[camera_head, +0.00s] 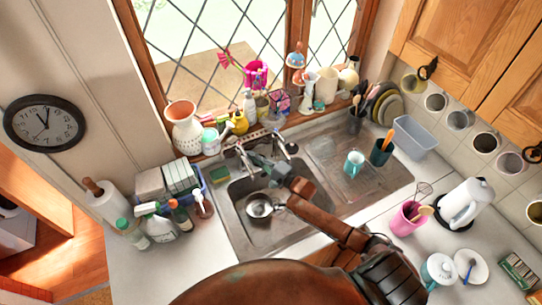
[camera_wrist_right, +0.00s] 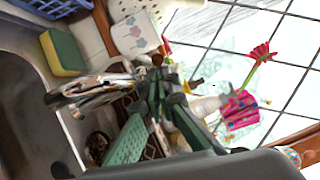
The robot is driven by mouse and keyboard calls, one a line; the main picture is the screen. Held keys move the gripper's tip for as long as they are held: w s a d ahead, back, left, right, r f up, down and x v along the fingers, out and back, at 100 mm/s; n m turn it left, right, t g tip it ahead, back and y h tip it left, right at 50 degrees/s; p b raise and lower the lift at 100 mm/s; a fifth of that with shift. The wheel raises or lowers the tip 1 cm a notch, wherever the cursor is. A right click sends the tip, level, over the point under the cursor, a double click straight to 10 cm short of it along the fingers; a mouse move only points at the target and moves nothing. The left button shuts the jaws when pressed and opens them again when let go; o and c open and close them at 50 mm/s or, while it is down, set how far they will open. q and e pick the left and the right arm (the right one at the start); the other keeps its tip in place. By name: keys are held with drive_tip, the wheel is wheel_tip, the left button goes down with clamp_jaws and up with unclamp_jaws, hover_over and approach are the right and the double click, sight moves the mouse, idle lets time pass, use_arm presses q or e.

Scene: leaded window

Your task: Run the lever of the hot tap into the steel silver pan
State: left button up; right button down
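The steel pan (camera_head: 260,206) sits in the left basin of the sink (camera_head: 232,226), round and silver, with its opening upward. A chrome tap (camera_head: 243,157) stands at the back of that basin, and a second tap (camera_head: 287,147) stands to its right. I cannot read which is hot. My right gripper (camera_head: 256,160) is over the basin's back edge, just right of the left tap. In the wrist view, its green fingers (camera_wrist_right: 165,80) come together at the tips, with nothing visible between them. A chrome tap (camera_wrist_right: 92,90) is beside the tips; contact is unclear. My left gripper is not in view.
A yellow-green sponge (camera_head: 219,174) lies left of the taps. Ornaments and a white jug (camera_head: 184,128) crowd the windowsill behind. Bottles (camera_head: 160,228) stand on the left counter.

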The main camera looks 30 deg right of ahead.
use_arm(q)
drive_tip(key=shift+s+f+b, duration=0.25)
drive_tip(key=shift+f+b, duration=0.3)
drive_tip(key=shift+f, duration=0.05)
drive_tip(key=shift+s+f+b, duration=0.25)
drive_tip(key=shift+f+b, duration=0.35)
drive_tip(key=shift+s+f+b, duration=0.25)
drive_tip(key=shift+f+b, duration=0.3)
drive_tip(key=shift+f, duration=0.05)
use_arm(e)
drive_tip(key=d+v, duration=0.1)
drive_tip(key=v, duration=1)
drive_tip(key=shift+d+f, duration=0.2)
drive_tip(key=shift+f, duration=0.1)
